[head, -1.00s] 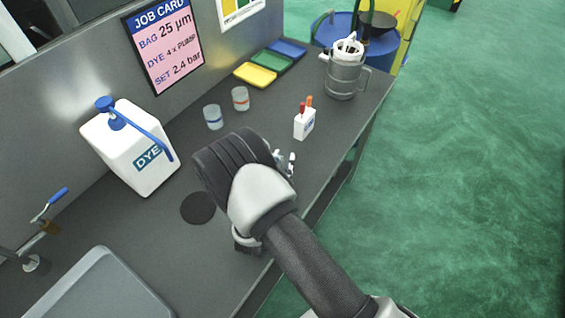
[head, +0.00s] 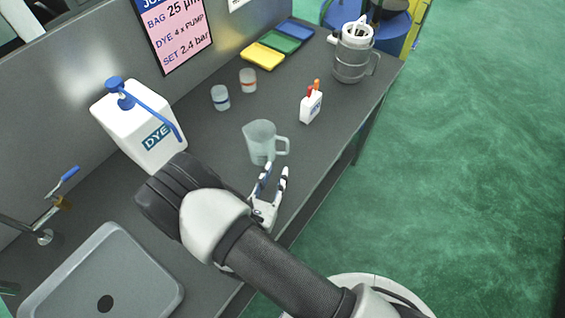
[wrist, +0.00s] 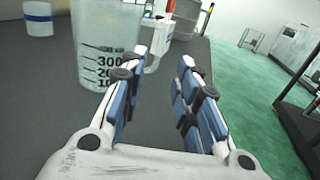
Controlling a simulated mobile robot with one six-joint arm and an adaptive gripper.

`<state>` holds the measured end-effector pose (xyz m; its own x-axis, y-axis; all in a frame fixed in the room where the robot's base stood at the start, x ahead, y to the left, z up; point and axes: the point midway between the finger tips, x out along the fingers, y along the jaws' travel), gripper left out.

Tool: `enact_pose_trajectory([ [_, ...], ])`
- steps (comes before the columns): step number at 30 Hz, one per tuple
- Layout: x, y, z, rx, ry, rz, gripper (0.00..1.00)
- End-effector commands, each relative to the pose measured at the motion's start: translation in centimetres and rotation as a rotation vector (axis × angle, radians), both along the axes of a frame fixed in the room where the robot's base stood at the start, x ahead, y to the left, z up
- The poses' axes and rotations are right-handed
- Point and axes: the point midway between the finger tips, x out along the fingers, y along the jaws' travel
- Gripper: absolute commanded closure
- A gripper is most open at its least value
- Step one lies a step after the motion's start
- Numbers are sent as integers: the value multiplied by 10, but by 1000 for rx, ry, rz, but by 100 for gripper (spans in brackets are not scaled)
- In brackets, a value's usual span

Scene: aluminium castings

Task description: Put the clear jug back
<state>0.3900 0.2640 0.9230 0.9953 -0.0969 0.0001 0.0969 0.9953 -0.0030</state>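The clear jug (head: 259,144) stands upright on the grey bench, with its handle to the right. It also shows in the wrist view (wrist: 108,42), with graduation marks on its side, left of centre beyond the fingers. My gripper (head: 275,172) is just in front of the jug, near its handle side. Its two blue-padded fingers (wrist: 158,88) are spread apart with nothing held between them. Whether a fingertip touches the handle is not clear.
Two small cups (head: 220,97) stand behind the jug, left of a white box (head: 311,106) with red and orange tops. A DYE container (head: 140,128) is at left, a metal sink (head: 165,285) in front. A metal pitcher (head: 352,60) and coloured trays (head: 262,56) stand at the back.

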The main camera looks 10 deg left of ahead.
Motion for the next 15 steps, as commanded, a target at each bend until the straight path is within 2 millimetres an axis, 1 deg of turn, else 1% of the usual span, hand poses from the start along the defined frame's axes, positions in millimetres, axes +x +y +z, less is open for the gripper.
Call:
enact_pose_trajectory([
  [4, -5, 0, 0, 0, 0, 0, 71],
  [10, -3, -2, 3, 5, -2, -12, 71],
  [11, -1, -4, 6, 12, -3, -26, 71],
  [13, 8, -15, 22, 39, -11, -90, 71],
  [14, 13, -22, 32, 58, -15, -132, 71],
  [15, 20, -35, 47, 88, -19, -201, 71],
])
